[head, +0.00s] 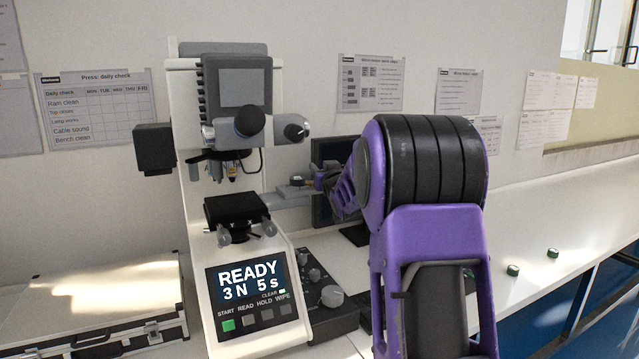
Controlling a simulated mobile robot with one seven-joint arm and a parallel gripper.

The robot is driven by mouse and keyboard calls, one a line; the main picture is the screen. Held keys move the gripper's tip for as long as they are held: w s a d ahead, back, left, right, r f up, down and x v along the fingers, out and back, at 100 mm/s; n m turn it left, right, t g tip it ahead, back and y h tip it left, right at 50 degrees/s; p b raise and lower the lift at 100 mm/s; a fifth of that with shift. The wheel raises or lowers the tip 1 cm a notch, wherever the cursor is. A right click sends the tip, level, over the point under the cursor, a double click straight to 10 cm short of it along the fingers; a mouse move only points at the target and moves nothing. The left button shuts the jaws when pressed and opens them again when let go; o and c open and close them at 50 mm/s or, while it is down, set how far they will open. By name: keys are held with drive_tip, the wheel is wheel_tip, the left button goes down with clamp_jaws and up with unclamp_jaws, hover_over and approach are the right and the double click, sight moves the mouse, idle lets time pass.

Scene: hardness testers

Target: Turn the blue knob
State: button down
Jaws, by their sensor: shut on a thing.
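The hardness tester (190,130) stands upright on the bench, with a lit screen (250,285) reading "READY 3 N 5 s". My gripper (312,181) is small in view, to the right of the tester's objectives and above a grey side ledge. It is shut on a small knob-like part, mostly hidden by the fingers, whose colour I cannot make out. No clearly blue knob shows.
A black stage (237,208) sits below the objectives. A control box (325,290) with grey knobs stands right of the tester's base. A dark monitor (335,150) is behind my gripper. A case (100,310) lies at left.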

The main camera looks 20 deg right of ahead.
drive_tip(key=shift+r+h, duration=0.1)
drive_tip(key=shift+h, duration=0.2)
drive_tip(key=c, duration=0.6)
unclamp_jaws()
drive_tip(key=shift+s, duration=0.2)
